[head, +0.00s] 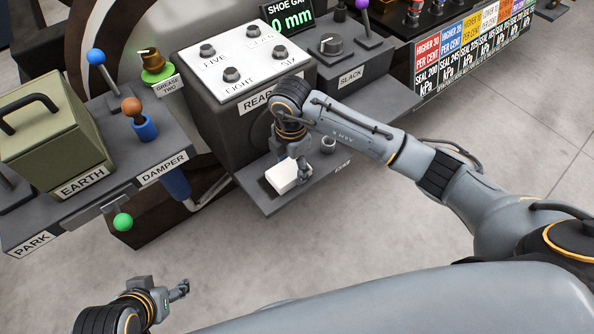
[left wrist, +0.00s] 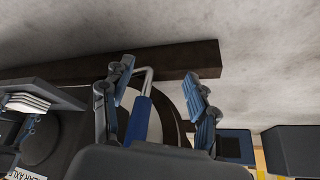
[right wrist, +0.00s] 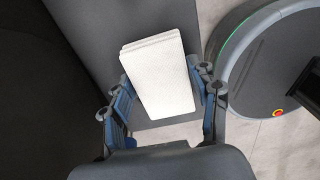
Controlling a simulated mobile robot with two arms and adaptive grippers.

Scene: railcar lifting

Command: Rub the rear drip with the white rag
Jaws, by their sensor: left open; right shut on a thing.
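The white rag (head: 283,176) is a folded, thick white block at the dark shelf below the REAR panel. My right gripper (head: 291,160) points down and is shut on it. In the right wrist view the rag (right wrist: 158,72) sits between the two fingers of my right gripper (right wrist: 163,92). In the left wrist view, a white layered piece (left wrist: 28,102) at the left edge looks like the rag. I cannot make out the rear drip. My left gripper (head: 181,290) is open and empty, low at the left over the floor. Its spread fingers (left wrist: 160,85) show in the left wrist view.
The grey shelf (head: 270,205) juts out below the REAR box, with a small round knob (head: 328,146) at its right. A blue-handled crank (head: 178,186), a green ball (head: 123,222) and the EARTH box (head: 50,130) stand left. The floor in front is clear.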

